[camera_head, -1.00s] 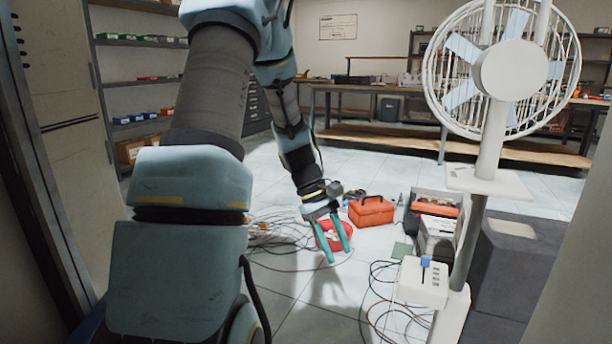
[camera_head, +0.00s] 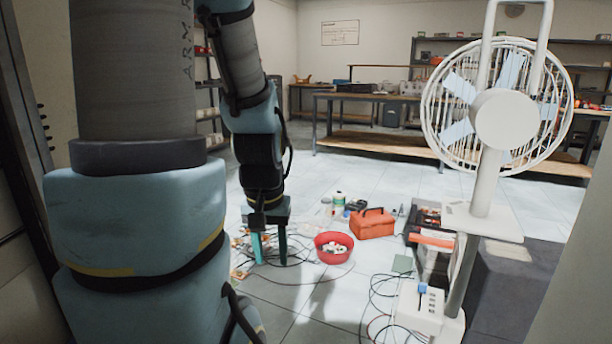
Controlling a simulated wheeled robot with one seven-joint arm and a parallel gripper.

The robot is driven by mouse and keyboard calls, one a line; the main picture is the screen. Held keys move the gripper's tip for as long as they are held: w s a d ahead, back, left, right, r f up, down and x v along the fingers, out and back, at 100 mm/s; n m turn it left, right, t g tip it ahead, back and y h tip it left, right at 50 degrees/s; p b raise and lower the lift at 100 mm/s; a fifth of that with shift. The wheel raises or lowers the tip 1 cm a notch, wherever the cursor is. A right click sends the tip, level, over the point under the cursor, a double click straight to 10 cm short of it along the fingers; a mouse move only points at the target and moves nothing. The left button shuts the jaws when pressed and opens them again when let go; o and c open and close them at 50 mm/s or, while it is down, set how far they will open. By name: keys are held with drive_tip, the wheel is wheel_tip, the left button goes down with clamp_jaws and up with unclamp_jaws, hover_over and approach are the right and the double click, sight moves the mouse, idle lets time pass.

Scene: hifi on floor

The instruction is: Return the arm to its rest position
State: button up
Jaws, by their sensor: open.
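My arm fills the left of the head view, with its upper links close to the camera. My gripper (camera_head: 270,248) hangs down from the arm with its two teal fingers apart, open and empty. In the picture the fingers overlap the loose cables and small parts on the floor; I cannot tell their exact height above it. A red bowl (camera_head: 333,257) with small pale items in it stands just to the right of the gripper, apart from it.
An orange toolbox (camera_head: 372,224) stands behind the bowl. Cables (camera_head: 300,276) lie around the gripper. Workbenches (camera_head: 365,143) stand at the back, with open tiled floor before them.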

wheel_tip(320, 180, up, 19)
drive_tip(key=p, duration=1.6)
drive_tip(key=shift+p, duration=0.3)
drive_tip(key=shift+f, duration=0.1)
drive_tip(key=shift+c, duration=0.3)
idle(0.7)
